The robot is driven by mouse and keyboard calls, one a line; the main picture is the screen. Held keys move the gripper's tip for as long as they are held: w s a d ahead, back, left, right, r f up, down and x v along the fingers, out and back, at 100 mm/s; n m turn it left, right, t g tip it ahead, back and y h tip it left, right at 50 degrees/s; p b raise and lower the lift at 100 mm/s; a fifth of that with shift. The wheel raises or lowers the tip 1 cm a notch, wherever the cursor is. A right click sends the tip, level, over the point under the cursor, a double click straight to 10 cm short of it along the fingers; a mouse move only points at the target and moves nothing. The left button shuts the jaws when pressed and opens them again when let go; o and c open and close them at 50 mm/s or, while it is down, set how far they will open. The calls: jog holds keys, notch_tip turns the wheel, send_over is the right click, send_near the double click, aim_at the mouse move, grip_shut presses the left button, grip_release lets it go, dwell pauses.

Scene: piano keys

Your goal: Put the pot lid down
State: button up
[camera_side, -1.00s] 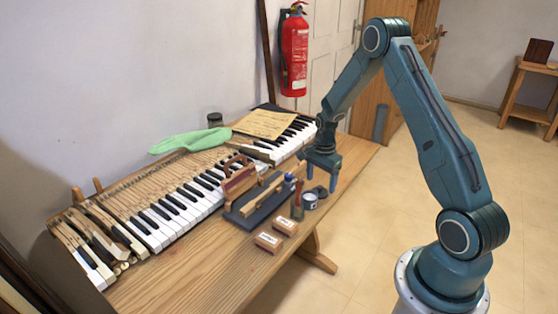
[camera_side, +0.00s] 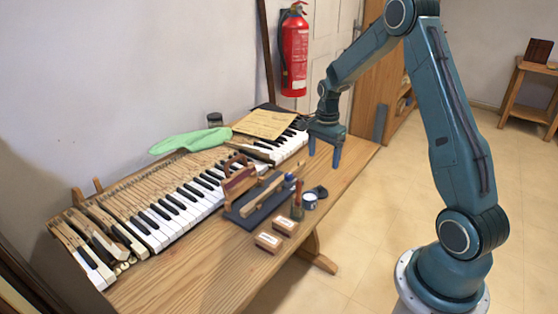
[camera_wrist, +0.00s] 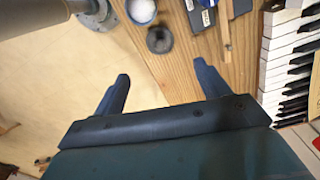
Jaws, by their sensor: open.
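The pot lid (camera_side: 320,191) is a small dark round piece lying on the wooden bench, just behind and to the right of the pot (camera_side: 310,202) in the side view. In the wrist view the lid (camera_wrist: 159,41) shows a raised middle and sits close to the open pot (camera_wrist: 141,9), which has white contents. I cannot tell whether lid and pot touch. My gripper (camera_side: 324,161) is open and empty, above the bench and clear of the lid. Its two blue fingers also show in the wrist view (camera_wrist: 161,70), with nothing between them.
The piano keyboard (camera_side: 170,215) lies behind, with a green cloth (camera_side: 190,141). The bench's right end is clear.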

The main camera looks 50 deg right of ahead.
dwell(0.3)
jog(key=s+a+r+n+t, duration=0.1)
jog(key=s+a+r+n, duration=0.2)
jog(key=a+r+n, duration=0.35)
jog(key=s+a+r+n+t, duration=0.1)
jog(key=s+a+r+n, duration=0.2)
jog(key=a+r, duration=0.55)
jog(key=s+a+r+n+t, duration=0.1)
jog(key=s+a+r+n, duration=0.2)
jog(key=s, duration=0.5)
jog(key=s+a+r+n+t, duration=0.2)
jog(key=s+a+n, duration=0.4)
jog(key=s+n, duration=0.1)
jog(key=shift+s+r+n+t, duration=0.3)
jog(key=shift+s+r+n, duration=0.05)
jog(key=shift+r, duration=0.05)
